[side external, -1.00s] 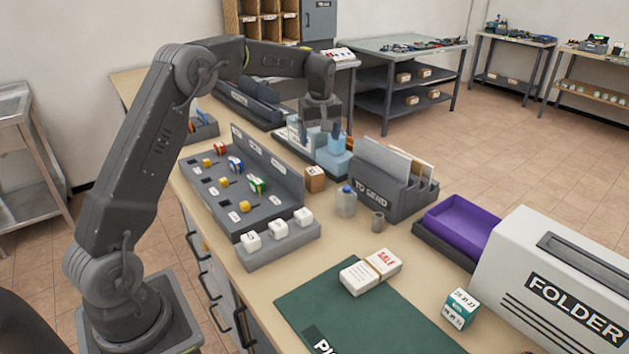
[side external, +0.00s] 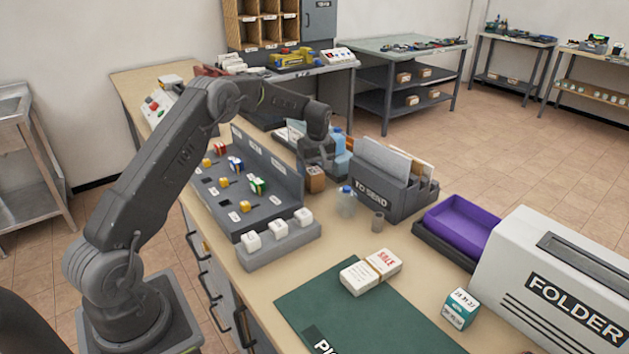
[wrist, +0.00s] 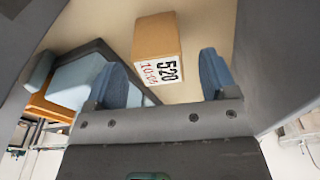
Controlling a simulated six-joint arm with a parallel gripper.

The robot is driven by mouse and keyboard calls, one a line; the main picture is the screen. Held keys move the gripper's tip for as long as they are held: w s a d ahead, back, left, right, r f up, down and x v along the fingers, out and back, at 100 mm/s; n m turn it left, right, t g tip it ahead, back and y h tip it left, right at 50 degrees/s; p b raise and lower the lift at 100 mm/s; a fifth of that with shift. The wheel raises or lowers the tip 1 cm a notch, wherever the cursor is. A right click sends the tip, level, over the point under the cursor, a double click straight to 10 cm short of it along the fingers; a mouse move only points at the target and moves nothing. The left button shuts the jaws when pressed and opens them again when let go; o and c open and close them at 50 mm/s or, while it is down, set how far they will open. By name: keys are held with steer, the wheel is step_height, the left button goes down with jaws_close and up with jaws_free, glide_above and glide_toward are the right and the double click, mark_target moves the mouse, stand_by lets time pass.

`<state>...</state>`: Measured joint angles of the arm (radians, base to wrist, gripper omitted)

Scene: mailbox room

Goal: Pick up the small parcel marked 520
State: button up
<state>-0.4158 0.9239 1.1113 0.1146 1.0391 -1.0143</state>
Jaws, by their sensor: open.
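The small parcel marked 520 (wrist: 158,45) is a brown box with a white label in the wrist view. In the side external view the parcel (side external: 316,181) stands on the bench between the grey sorting rack and the letter holder. My gripper (side external: 318,168) is right above and behind it there, partly overlapping it in the picture. In the wrist view my gripper's blue fingertips (wrist: 160,80) are apart, with the parcel beyond the gap between them. Nothing is held. Whether a fingertip touches the parcel is not clear.
The grey rack (side external: 285,185) is close on the left.

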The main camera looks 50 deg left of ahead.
mark_target(314, 180)
steer(key=f, duration=0.4)
steer(key=shift+w+a+f, duration=0.1)
steer(key=shift+a+f, duration=0.2)
steer(key=shift+f, duration=0.05)
steer(key=shift+c, duration=0.3)
steer(key=c, duration=1)
